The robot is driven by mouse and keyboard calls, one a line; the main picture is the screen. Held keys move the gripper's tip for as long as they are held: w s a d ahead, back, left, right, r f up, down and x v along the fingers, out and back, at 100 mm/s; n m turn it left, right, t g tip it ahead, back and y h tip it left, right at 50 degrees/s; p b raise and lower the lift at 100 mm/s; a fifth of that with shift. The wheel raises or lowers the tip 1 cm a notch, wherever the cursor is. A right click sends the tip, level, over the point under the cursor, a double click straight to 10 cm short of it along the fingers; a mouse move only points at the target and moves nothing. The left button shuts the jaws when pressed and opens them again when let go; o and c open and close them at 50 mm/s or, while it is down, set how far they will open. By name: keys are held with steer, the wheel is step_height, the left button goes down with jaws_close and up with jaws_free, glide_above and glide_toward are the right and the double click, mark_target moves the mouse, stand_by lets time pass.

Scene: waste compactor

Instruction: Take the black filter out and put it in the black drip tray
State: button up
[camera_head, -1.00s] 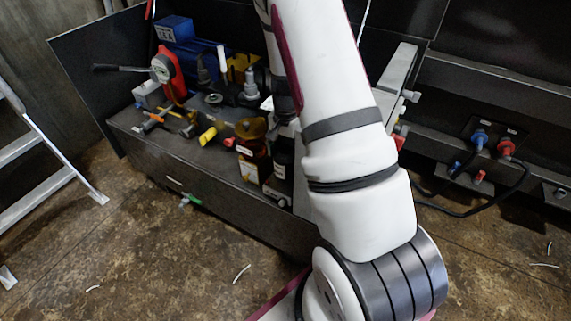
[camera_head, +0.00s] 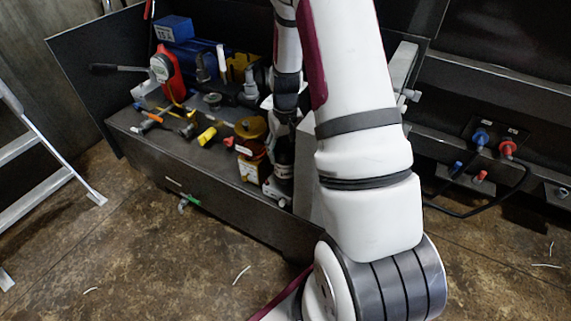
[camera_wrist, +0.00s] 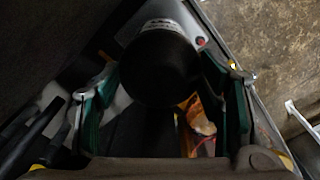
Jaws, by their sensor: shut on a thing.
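The black filter (camera_wrist: 160,68) is a dark cylinder with a white label band at its far end, seen in the wrist view. My gripper (camera_wrist: 160,95) has its green-padded fingers on both sides of it and is shut on it. In the head view my gripper (camera_head: 279,178) is low at the front right of the dark bench, right beside the amber-topped filter, and hides most of the black filter. I cannot pick out the black drip tray with certainty in either view.
The amber filter (camera_head: 251,140) stands close to the left of my gripper. Tools, including a yellow-handled one (camera_head: 207,136), lie on the bench (camera_head: 170,160). A blue motor (camera_head: 200,57) and red lever pump (camera_head: 166,72) stand behind. A ladder (camera_head: 40,150) is at left.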

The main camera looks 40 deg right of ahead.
steer(key=shift+w+n, duration=0.1)
steer(key=shift+n, duration=0.4)
